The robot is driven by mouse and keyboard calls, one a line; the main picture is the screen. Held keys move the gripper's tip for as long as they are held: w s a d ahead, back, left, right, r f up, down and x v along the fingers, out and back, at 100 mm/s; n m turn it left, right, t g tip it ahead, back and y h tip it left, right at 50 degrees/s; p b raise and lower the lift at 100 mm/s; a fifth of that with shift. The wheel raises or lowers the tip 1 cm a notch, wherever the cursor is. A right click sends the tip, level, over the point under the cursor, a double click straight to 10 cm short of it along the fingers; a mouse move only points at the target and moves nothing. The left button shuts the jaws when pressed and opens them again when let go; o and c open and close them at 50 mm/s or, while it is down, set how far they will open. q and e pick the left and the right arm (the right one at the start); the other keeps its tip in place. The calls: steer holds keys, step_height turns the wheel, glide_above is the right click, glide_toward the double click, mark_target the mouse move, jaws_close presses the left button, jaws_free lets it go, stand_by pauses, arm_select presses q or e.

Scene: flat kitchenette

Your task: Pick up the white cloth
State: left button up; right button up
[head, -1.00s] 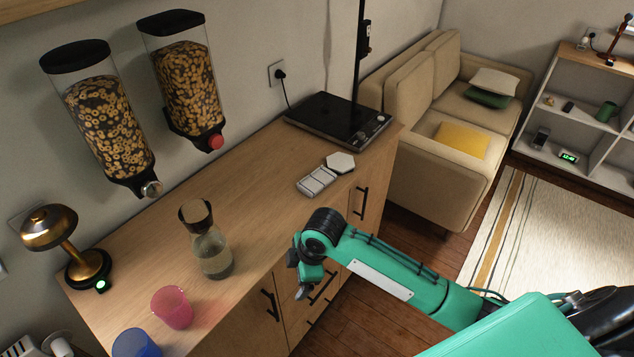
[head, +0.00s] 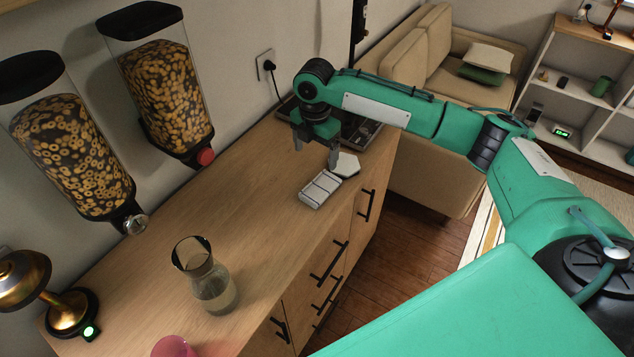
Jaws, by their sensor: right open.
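Two small white items lie side by side on the wooden counter, and I cannot tell surely which is the cloth. One is a plain flat white piece with angled corners (head: 347,165). The other is a pale rectangular item with segments (head: 320,189), lying just in front of it. My right gripper (head: 316,154) points down over the counter with its fingers apart and empty. It is behind the rectangular item and at the left of the flat white piece, with one finger close to that piece in the picture. My left gripper is out of view.
A dark hob-like appliance (head: 362,132) stands behind my right gripper. A glass carafe (head: 211,285), a pink cup (head: 173,347) and a brass lamp (head: 68,312) stand nearer. Cereal dispensers (head: 165,90) hang on the wall. The counter left of the white items is clear.

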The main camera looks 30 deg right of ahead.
steer(key=p, duration=0.1)
glide_above(317, 188)
steer(key=f, duration=0.7)
steer(key=shift+w+f, duration=0.1)
steer(key=shift+w, duration=0.15)
steer(key=shift+f, duration=0.45)
steer(key=f, duration=0.1)
steer(key=f+p, duration=0.1)
steer(key=f, duration=0.1)
steer(key=f+p, duration=0.1)
steer(key=shift+s+f, duration=0.2)
steer(key=shift+s, duration=0.15)
steer(key=shift+f, duration=0.25)
steer(key=c, duration=1.1)
steer(key=shift+o, duration=0.2)
steer(key=shift+r, duration=0.1)
